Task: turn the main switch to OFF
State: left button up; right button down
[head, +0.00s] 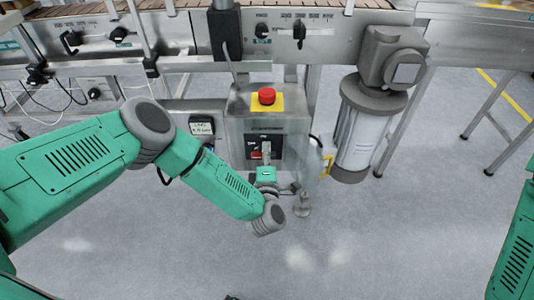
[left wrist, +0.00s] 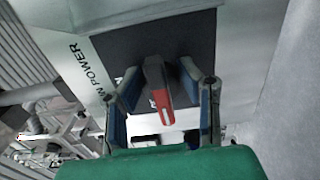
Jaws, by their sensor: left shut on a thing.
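The main switch (left wrist: 158,88) has a red and grey handle on a dark square plate (left wrist: 150,48) marked "POWER" beside it. In the head view the switch plate (head: 254,141) is on the front of a grey control box (head: 240,124); the gripper partly hides the handle. My left gripper (left wrist: 160,92) has one finger on each side of the handle and is shut on it. It also shows in the head view (head: 265,155), in front of the box. The handle looks tilted in the left wrist view; its exact setting cannot be read. My right gripper is out of view.
A red push button (head: 267,96) on a yellow plate tops the control box. A grey cylindrical unit (head: 358,125) stands to its right, with a yellow handle (head: 328,163) near it. The conveyor frame (head: 340,35) runs behind. Grey floor (head: 390,240) in front is clear.

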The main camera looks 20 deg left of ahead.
pick_arm(q)
jog(key=shift+s+a+f, duration=0.15)
jog(key=shift+f, duration=0.1)
jog(key=o, duration=1.1)
jog(key=shift+r, duration=0.1)
jog(key=shift+v, duration=5.9)
